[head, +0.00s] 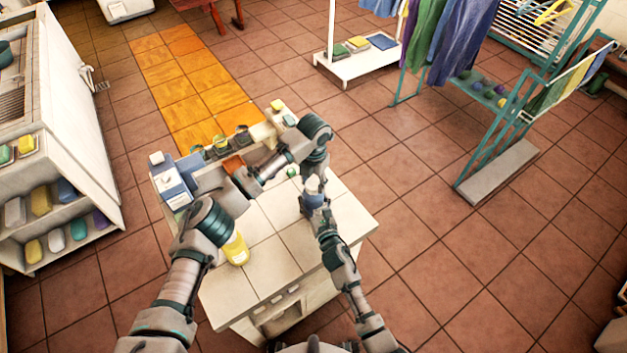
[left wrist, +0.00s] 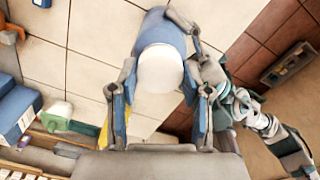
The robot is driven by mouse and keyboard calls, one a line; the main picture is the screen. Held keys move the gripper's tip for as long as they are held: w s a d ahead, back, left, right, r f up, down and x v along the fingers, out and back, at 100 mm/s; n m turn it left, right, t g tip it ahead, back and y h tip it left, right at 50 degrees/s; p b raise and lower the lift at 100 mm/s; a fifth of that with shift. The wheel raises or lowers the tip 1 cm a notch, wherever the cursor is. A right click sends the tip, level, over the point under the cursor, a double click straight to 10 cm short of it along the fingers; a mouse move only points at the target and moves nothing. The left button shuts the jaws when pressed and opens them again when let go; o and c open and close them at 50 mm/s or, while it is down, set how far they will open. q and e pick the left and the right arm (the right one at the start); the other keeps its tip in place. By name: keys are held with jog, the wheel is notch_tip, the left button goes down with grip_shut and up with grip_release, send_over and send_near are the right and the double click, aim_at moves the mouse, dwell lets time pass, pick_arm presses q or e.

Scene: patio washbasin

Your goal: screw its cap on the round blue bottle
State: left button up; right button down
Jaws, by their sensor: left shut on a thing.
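The round blue bottle (head: 313,199) is upright over the right part of the tiled worktop. It also shows in the left wrist view (left wrist: 152,32). The white cap (left wrist: 160,68) is in line with the bottle's top; whether it is fully seated I cannot tell. My left gripper (left wrist: 160,82) has a finger on each side of the cap and is shut on it, coming from above. My right gripper (left wrist: 197,45) is at the bottle's side, with its fingers against the blue body. In the head view the left gripper (head: 313,174) partly hides the cap.
A yellow bottle (head: 236,249) stands on the worktop (head: 270,265) near my left elbow. A small green thing (head: 291,172) lies near the bottle. Blue-white boxes (head: 172,182) and several jars line the back ledge. The worktop's front middle is clear.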

pick_arm(q)
jog(key=o, duration=0.7)
jog(key=shift+r, duration=2.3)
jog(key=shift+c, duration=0.5)
